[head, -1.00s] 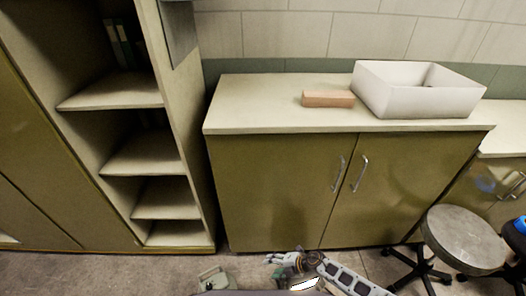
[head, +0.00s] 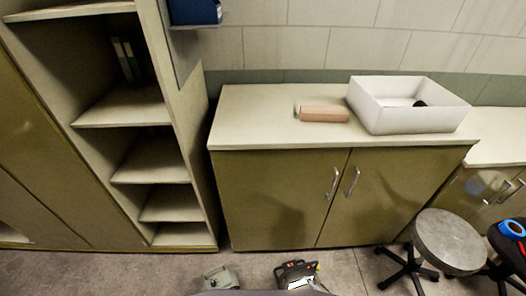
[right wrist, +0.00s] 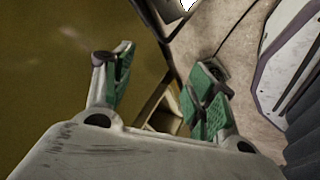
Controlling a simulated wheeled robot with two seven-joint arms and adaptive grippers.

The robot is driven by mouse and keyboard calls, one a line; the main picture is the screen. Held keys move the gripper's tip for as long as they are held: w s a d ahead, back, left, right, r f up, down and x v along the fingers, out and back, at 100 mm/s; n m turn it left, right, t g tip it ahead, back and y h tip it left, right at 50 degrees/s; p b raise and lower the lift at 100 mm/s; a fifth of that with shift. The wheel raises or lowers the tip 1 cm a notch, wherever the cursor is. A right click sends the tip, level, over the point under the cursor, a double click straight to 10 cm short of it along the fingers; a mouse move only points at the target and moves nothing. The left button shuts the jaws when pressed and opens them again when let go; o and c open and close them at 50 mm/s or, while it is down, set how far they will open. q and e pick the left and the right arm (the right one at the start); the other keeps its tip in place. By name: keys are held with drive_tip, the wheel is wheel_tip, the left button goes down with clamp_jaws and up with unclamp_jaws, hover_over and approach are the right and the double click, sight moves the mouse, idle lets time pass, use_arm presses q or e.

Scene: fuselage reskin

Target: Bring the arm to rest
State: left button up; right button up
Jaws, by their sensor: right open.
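My right gripper (right wrist: 164,78) shows in the right wrist view, with its two green-padded fingers spread apart and nothing between them. Behind the fingers are an olive panel on the left and the floor on the right. No contact with the panel is visible. The right arm and gripper do not show in the head view now. My left arm and gripper are in neither view.
An olive cabinet (head: 285,200) carries a pinkish block (head: 324,114) and a white basin (head: 408,108). Open shelves (head: 125,105) stand at left, a round stool (head: 449,241) at right.

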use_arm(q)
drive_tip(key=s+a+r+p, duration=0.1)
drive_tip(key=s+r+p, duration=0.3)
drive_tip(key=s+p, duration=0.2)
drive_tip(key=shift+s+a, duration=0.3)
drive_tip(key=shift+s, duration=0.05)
use_arm(e)
drive_tip(key=s+d+f+m+g+h, duration=0.1)
drive_tip(key=s+d+m+g, duration=0.1)
drive_tip(key=s, duration=0.8)
drive_tip(key=s+d+m+g+h, duration=0.1)
drive_tip(key=s+m, duration=0.3)
drive_tip(key=s, duration=0.6)
drive_tip(key=s+d+f+m+g+h, duration=0.1)
drive_tip(key=s+d+m+g, duration=0.2)
drive_tip(key=s, duration=0.7)
drive_tip(key=shift+d+f, duration=0.3)
drive_tip(key=shift+d, duration=0.3)
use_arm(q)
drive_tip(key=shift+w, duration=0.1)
